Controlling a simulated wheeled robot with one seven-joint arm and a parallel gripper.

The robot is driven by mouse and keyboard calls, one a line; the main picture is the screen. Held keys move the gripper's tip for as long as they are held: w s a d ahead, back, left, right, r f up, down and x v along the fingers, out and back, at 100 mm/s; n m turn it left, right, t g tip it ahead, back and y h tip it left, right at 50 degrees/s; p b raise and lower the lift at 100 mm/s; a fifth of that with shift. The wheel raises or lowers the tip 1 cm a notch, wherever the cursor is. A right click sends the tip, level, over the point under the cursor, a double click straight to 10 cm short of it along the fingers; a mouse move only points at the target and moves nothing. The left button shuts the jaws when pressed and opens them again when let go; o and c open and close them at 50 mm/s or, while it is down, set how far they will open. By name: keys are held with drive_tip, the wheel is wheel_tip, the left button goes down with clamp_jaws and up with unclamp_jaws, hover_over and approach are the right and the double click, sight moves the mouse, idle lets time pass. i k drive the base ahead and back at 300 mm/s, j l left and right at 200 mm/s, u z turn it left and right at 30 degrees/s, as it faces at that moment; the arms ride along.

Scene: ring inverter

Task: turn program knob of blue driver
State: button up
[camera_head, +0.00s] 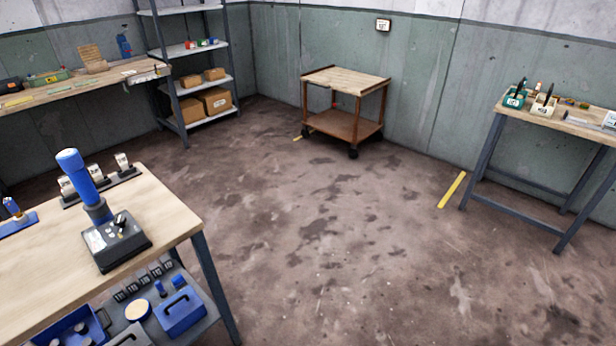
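A blue cylindrical tool (83,180) stands nearly upright, tilted a little, on a black base unit (122,246) on the near-left table. It looks like the blue driver. The base has a white label (96,240) and small pale and dark controls (118,224) on its top. The controls are too small to tell which one is the program knob or how it is set. My gripper is not in view.
The wooden table (165,208) also holds a dark rack (100,187) with white-topped items behind the tool. Blue cases (181,312) sit on its lower shelf. A cart (345,82), shelving (187,48) and a right-hand table (570,122) stand by the walls. The middle floor is clear.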

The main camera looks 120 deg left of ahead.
sight(121, 221)
drive_tip(key=u, duration=4.8)
